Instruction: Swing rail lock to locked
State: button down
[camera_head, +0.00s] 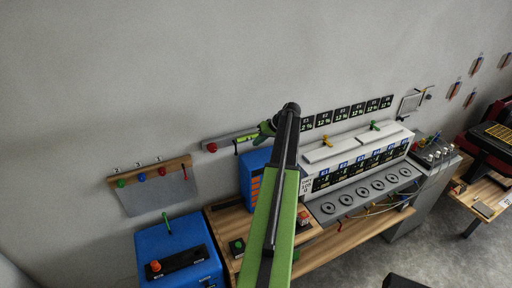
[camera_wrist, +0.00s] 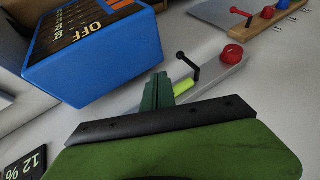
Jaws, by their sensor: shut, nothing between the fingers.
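A grey rail (camera_head: 222,143) is fixed along the wall, and it also shows in the wrist view (camera_wrist: 221,71). It carries a red knob (camera_wrist: 232,54) near its end, a black cranked lever (camera_wrist: 188,64) and a yellow-green cylinder (camera_wrist: 184,88). I see no lock marking, so I cannot tell the lever's state by label. My gripper (camera_wrist: 158,88) is shut and empty, its green fingers beside the cylinder and just short of the lever. Whether they touch is unclear. In the head view my gripper (camera_head: 266,128) is at the rail, right of the red knob (camera_head: 212,147).
A blue box (camera_wrist: 75,85) marked OFF stands close beside my fingers. A wooden strip with coloured knobs (camera_head: 150,172) hangs left of the rail. Black 12 % signs (camera_head: 341,114) line the wall to the right, above a white machine (camera_head: 345,151). The wall above is bare.

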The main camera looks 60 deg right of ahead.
jog(key=b+x, duration=0.2)
jog(key=x, duration=0.1)
jog(key=b+x, duration=0.2)
jog(key=x, duration=0.1)
jog(key=shift+f, duration=0.5)
jog(key=shift+w+a+r+p, duration=0.15)
jog(key=shift+w+a+r, duration=0.05)
jog(key=shift+w+a, duration=0.5)
jog(key=shift+w+a+r+p, duration=0.2)
jog(key=shift+w+a, duration=0.4)
jog(key=shift+w, duration=0.2)
